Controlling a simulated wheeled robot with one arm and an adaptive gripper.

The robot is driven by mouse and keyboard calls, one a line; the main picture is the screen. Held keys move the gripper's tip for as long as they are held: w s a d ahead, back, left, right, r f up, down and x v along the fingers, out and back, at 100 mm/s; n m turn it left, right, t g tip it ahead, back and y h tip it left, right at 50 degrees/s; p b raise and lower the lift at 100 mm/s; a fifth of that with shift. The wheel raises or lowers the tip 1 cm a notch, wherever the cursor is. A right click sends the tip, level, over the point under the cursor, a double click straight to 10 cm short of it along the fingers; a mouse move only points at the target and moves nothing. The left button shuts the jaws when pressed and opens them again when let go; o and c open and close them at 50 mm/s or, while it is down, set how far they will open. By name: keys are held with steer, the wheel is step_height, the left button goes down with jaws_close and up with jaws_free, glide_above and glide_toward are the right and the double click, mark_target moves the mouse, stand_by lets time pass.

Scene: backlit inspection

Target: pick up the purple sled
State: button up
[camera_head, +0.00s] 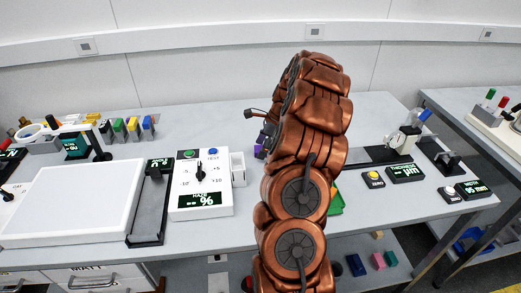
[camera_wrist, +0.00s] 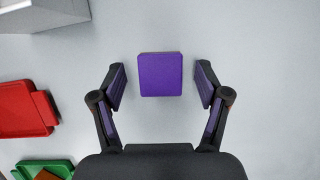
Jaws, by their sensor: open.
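The purple sled (camera_wrist: 160,75) shows in the wrist view as a small purple block with rounded corners on the grey tabletop. My gripper (camera_wrist: 160,84) is open, with one finger on each side of the sled and a visible gap between each finger and it. I cannot tell how far above the tabletop the fingertips are. In the head view a bit of purple (camera_head: 260,140) shows at the left edge of my arm, which hides most of that spot.
In the wrist view a red tray (camera_wrist: 22,110) and a green tray (camera_wrist: 45,165) lie to the left, and a white box (camera_wrist: 45,14) is at the upper left. The tabletop right of the sled is clear. The head view shows a haze meter (camera_head: 202,183) left of my arm.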

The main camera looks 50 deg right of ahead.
steer(key=c, duration=1.2)
steer(key=shift+r, duration=0.1)
steer(key=shift+c, duration=0.2)
